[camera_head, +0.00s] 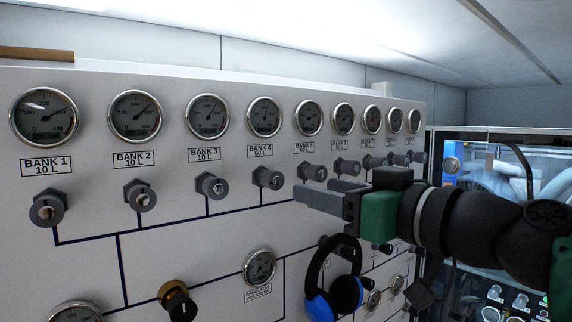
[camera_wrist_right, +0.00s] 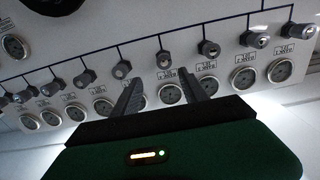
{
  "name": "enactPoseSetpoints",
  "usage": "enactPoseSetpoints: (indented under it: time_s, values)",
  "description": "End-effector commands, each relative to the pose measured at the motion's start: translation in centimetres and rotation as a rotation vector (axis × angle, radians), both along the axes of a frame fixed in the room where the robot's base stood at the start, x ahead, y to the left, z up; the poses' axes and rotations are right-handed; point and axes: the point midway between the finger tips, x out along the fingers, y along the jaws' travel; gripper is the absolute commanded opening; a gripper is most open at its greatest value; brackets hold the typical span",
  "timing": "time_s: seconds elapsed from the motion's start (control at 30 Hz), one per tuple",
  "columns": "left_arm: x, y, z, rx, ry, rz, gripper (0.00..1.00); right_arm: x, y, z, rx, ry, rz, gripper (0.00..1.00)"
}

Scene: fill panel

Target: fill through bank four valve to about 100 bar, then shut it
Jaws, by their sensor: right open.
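The bank four valve (camera_head: 267,179) is a dark grey knob on the white panel, below its label and round gauge (camera_head: 264,117). The gauge needle is too small to read surely. My right gripper (camera_head: 316,194) is open and empty, in front of the panel, just right of that valve and slightly lower in the head view. In the right wrist view, the panel appears upside down. There, the valve (camera_wrist_right: 164,60), fourth from the right, shows between and beyond the open fingers (camera_wrist_right: 161,77). No contact with it is visible. My left gripper is out of view.
The bank three valve (camera_head: 211,185) and bank five valve (camera_head: 313,172) flank it closely. Below are a regulated pressure gauge (camera_head: 259,267), a brass-and-black knob (camera_head: 178,301) and a hanging blue-and-black headset (camera_head: 318,303). A glass-fronted cabinet (camera_head: 510,152) stands at the right.

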Motion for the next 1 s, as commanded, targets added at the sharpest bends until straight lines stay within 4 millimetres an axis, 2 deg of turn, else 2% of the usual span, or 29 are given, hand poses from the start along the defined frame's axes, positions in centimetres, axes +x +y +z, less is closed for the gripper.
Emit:
enactPoseSetpoints:
  time_s: [0.03,0.1,0.3,0.4,0.73,1.0]
  values:
    - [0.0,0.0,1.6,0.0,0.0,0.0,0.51,1.1,0.9,0.7,0.0,0.005,0.002,0.51]
    - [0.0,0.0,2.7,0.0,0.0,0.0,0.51,2.6,2.0,0.8,0.001,0.006,0.003,0.51]
    - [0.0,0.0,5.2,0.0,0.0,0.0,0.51,6.2,4.6,0.5,0.0,0.004,0.001,0.51]
    - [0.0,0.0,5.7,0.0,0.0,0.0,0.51,7.3,5.3,0.3,0.0,0.003,0.001,0.51]
    - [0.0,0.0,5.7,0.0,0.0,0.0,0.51,7.7,5.7,0.0,-0.001,-0.001,-0.001,0.51]
    - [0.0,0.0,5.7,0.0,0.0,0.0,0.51,7.8,5.7,0.0,0.0,0.0,-0.002,0.17]
